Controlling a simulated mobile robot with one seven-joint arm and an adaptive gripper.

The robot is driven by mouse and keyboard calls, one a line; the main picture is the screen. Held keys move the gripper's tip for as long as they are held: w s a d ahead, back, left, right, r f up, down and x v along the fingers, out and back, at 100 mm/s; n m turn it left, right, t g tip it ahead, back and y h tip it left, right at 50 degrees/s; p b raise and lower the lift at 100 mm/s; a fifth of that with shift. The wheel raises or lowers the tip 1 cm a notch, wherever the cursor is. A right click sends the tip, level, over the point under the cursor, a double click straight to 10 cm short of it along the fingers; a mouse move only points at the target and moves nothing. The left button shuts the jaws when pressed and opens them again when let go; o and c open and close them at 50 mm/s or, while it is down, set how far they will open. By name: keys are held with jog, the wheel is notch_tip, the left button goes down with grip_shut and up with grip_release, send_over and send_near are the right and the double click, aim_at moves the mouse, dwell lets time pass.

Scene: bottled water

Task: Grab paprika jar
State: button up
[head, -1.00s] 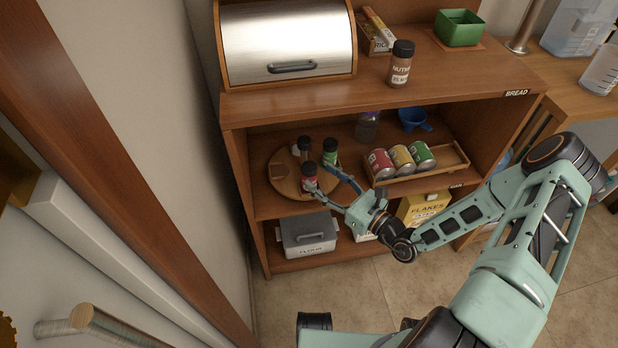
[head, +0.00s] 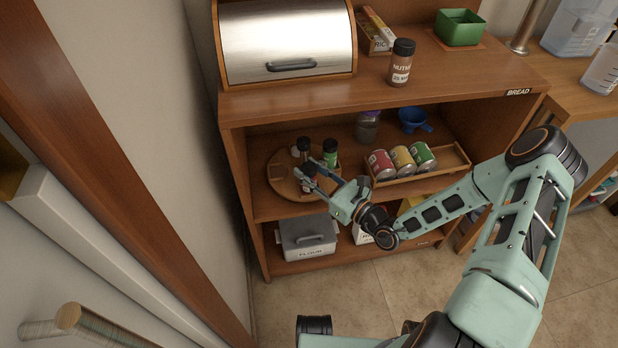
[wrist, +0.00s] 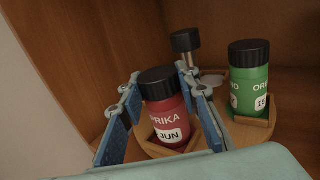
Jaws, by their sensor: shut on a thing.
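The paprika jar (wrist: 166,110) is red with a black lid and a white label reading "PRIKA" and "JUN" in the wrist view. It stands, slightly tilted in the picture, in a slot of the round wooden turntable (head: 277,183) on the middle shelf. My gripper (wrist: 165,100) is shut on the jar, with a blue finger on each side of it. In the head view my gripper (head: 312,178) reaches in from the right and covers much of the jar; its dark lid (head: 309,169) shows.
A tray (head: 452,165) with cans lies to the right. The upper shelf board (head: 330,98) is overhead; a nutmeg jar (head: 401,65) stands on it.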

jog(key=shift+c, duration=1.1)
jog(key=shift+r, duration=0.1)
